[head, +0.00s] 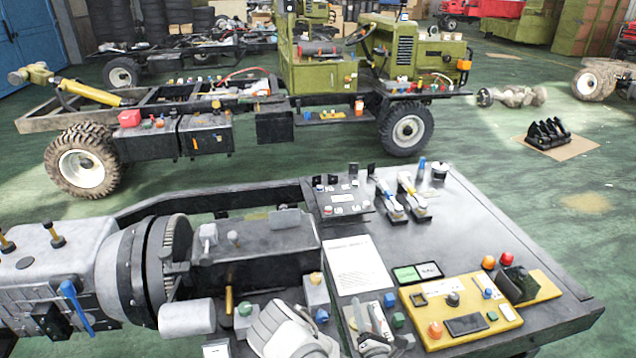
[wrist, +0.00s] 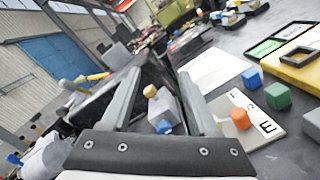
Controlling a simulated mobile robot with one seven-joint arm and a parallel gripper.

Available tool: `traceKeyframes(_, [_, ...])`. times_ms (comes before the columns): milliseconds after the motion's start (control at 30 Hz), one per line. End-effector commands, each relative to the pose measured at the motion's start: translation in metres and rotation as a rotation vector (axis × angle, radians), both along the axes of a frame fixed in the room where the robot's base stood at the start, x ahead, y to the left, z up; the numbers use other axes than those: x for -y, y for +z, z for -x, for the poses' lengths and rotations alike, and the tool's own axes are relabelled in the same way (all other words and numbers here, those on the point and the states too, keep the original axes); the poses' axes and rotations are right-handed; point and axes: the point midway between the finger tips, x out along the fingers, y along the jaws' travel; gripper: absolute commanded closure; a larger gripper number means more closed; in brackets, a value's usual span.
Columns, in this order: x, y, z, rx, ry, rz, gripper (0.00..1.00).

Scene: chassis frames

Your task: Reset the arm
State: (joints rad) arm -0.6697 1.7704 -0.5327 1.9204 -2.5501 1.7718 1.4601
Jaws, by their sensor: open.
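My gripper (wrist: 160,78) shows in the wrist view with its two grey fingers spread apart and nothing held between them. Beyond and between the fingers are a grey block with an orange top (wrist: 151,92) and a blue cube (wrist: 163,127), both on the bench. In the head view my gripper (head: 370,322) is low at the bottom edge, above the near part of the workbench, beside my white wrist. The lower part of the arm is cut off by the frame.
The dark workbench (head: 480,240) carries a yellow panel (head: 462,312), a white sheet (head: 357,265), small blocks and tools. A grey machine housing (head: 60,265) stands at left. A green vehicle (head: 330,75) stands behind. Green floor lies open between.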

Motion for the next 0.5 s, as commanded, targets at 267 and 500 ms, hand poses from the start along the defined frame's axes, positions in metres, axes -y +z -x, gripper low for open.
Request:
traceKeyframes(267, [0.05,0.104,-0.031,0.223,-0.391,-0.015,0.39])
traceKeyframes(500, [0.101,0.178,-0.021,0.331,-0.738,-0.061,0.39])
